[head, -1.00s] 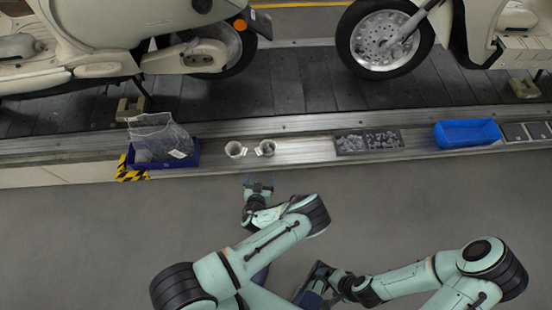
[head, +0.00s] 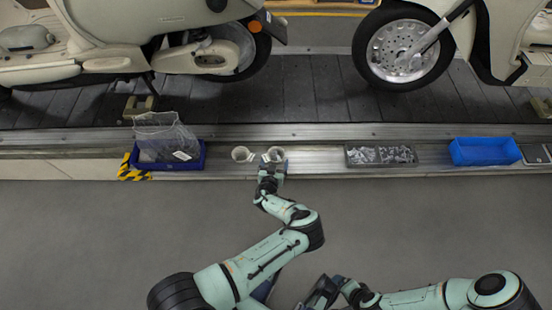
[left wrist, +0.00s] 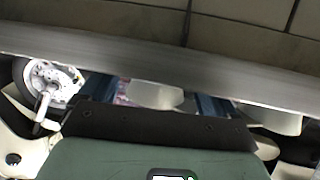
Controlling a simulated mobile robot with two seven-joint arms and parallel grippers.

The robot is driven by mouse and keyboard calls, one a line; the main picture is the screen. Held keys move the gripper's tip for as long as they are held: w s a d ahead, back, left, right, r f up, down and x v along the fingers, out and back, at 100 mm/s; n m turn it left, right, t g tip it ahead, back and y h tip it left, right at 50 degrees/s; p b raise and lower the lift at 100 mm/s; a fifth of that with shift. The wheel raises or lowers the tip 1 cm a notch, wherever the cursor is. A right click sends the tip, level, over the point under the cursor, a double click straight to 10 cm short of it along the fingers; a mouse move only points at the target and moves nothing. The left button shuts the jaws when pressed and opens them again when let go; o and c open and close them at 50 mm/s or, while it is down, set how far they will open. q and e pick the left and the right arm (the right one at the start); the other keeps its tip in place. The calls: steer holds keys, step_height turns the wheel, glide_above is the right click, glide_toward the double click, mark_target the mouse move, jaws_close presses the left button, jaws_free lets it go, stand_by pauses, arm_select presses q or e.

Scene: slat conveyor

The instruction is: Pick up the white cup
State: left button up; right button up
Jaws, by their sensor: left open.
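Two white cups stand side by side on the metal ledge: a left cup (head: 242,154) and a right cup (head: 275,154). My left gripper (head: 271,170) is at the near side of the right cup and partly covers it. In the left wrist view, its open fingers (left wrist: 155,100) show on either side of a white cup (left wrist: 157,95), with no visible grip on it. Another white cup (left wrist: 272,119) shows outside the fingers there. My right gripper (head: 322,291) is low in the head view, dark and unclear.
A dark blue bin (head: 190,164) with a wire-mesh basket (head: 162,137) stands left of the cups. A grey tray of metal parts (head: 381,155) and a blue bin (head: 484,152) stand to the right. Scooters stand on the slat conveyor (head: 310,95) behind. The floor in front is clear.

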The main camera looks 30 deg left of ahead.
arm_select(q)
steer(key=shift+w+a+f, duration=0.15)
steer(key=shift+w+f, duration=0.05)
steer(key=shift+w, duration=0.25)
arm_select(e)
steer(key=shift+w+d+f, duration=0.15)
steer(key=shift+w+f, duration=0.05)
steer(key=shift+w, duration=0.1)
arm_select(q)
steer(key=shift+c, duration=0.3)
steer(key=shift+r, duration=0.1)
steer(key=c, duration=1.1)
steer(key=shift+c, duration=0.2)
